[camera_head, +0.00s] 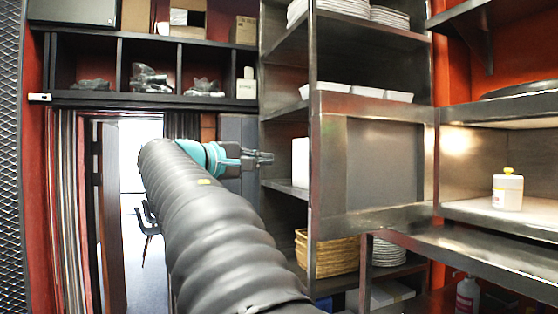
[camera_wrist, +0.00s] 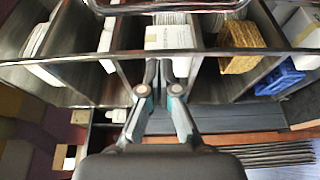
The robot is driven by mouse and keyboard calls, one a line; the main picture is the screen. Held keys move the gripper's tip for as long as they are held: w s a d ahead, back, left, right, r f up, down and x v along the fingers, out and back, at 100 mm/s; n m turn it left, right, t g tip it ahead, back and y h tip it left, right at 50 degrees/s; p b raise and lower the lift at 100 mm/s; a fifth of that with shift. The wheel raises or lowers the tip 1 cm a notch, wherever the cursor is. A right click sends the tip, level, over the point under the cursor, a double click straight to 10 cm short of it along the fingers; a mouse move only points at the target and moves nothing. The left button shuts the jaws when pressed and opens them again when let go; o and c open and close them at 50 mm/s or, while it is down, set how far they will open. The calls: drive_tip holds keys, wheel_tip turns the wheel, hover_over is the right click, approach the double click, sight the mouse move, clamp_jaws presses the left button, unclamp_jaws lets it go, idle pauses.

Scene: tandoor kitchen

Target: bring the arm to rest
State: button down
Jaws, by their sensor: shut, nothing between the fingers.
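My gripper (camera_head: 264,158) shows in the head view at the end of my dark, ribbed arm, with teal parts at the wrist. It is raised and points to the right, towards the metal shelf unit (camera_head: 316,150). In the wrist view my gripper (camera_wrist: 165,64) has its two fingers close together with nothing between them. The fingertips overlap the picture of the shelf compartments; I cannot tell how far off the shelves are.
The shelf unit holds stacked plates (camera_head: 390,17), white trays (camera_head: 384,94) and a wicker basket (camera_head: 326,255). A white bottle with a yellow top (camera_head: 507,190) stands on the right shelf. A doorway (camera_head: 140,200) opens at the left, behind my arm. A blue crate (camera_wrist: 280,78) shows in the wrist view.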

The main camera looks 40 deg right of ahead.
drive_tip(key=shift+a, duration=0.8)
drive_tip(key=w+f+n+t+y, duration=0.1)
drive_tip(key=w+f+t+y, duration=0.25)
drive_tip(key=f, duration=0.65)
drive_tip(key=s+a+f+y, duration=0.1)
drive_tip(key=a+f+y, duration=0.55)
drive_tip(key=f, duration=0.75)
drive_tip(key=s+a+f+t+y+p, duration=0.1)
drive_tip(key=s+a+f+y+p, duration=0.1)
drive_tip(key=s+a+f+y, duration=0.2)
drive_tip(key=s+a+f+m+t+y+p, duration=0.1)
drive_tip(key=s+a+f+y, duration=0.3)
drive_tip(key=s+a+f, duration=0.7)
drive_tip(key=shift+s+a+p, duration=0.75)
drive_tip(key=shift+s+a, duration=1.55)
drive_tip(key=shift+a, duration=1.15)
